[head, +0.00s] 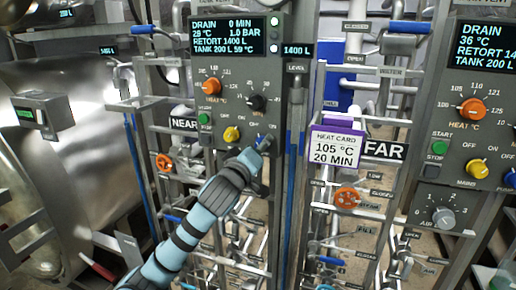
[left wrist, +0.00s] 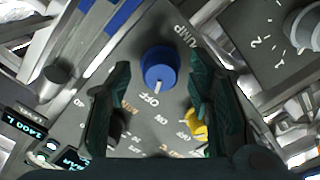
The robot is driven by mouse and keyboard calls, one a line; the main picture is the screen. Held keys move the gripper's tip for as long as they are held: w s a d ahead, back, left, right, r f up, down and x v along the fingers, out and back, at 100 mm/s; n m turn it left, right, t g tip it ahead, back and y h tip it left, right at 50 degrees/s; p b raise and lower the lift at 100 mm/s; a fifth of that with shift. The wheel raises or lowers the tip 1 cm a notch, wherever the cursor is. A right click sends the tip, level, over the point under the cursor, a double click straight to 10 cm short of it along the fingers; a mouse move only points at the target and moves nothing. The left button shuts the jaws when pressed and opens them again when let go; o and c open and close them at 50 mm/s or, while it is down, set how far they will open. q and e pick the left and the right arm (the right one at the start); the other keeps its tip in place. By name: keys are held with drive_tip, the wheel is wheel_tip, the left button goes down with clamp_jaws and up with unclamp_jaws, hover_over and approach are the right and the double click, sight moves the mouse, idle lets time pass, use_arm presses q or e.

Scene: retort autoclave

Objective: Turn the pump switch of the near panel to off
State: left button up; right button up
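The near panel (head: 237,110) stands left of centre in the head view, beside the NEAR sign (head: 184,124). My left gripper (head: 258,150) is at its lower right corner and hides most of the blue pump switch there. In the left wrist view the blue pump switch (left wrist: 158,66) shows clearly, with PUMP printed beside it. Its white pointer faces down in the picture, toward the word OFF. The fingers of my left gripper (left wrist: 160,90) are apart, one on each side of the switch, with visible gaps. My right gripper is not in view.
A yellow knob (head: 232,134) sits close by on the same panel and shows behind the right finger in the wrist view (left wrist: 196,124). A heat card (head: 336,146) and the FAR sign (head: 384,150) are to the right. Pipes and valves crowd below.

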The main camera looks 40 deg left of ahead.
use_arm(q)
drive_tip(key=v, duration=0.7)
drive_tip(key=shift+s, duration=0.25)
